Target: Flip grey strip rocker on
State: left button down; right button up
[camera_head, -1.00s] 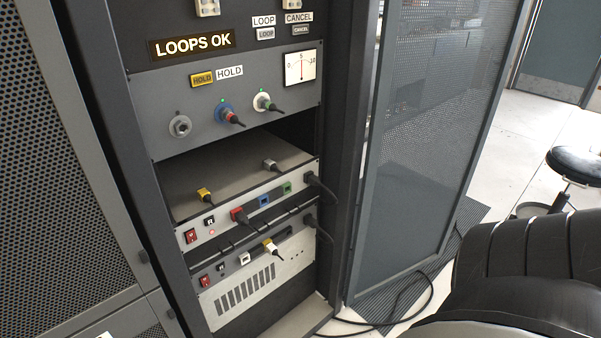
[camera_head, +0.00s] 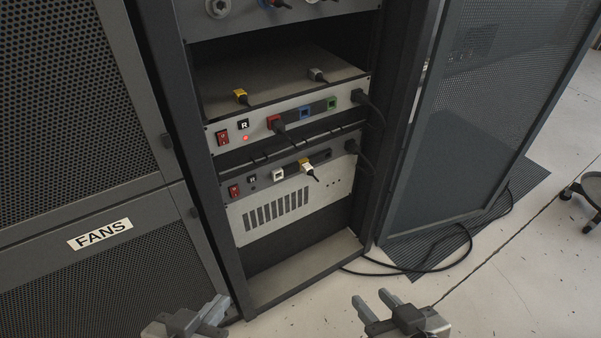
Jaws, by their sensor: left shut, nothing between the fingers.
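Two strips with red rockers sit in the open rack. The lower, darker grey strip (camera_head: 314,170) has a red rocker (camera_head: 234,190) at its left end. The upper, lighter strip (camera_head: 350,97) has another red rocker (camera_head: 222,137), with a red light beside it. I cannot tell which way either rocker is tilted. My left gripper (camera_head: 217,306) is at the bottom edge, shut and empty, below and in front of the rack. My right gripper (camera_head: 373,301) is at the bottom, right of it, with its fingers apart and empty. Neither touches the rack.
A yellow plug (camera_head: 240,96) and a grey plug (camera_head: 317,75) lie on the shelf above. Plugs and black cables stick out of both strips. A mesh door (camera_head: 470,130) stands open at right. Cables (camera_head: 440,268) lie on the floor. A FANS cabinet (camera_head: 100,235) stands left.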

aim_at(234, 190)
jog(key=z, duration=1.95)
jog(key=i, duration=1.8)
jog(key=u, duration=3.05)
jog(key=i, duration=0.5)
jog(key=u, duration=0.05)
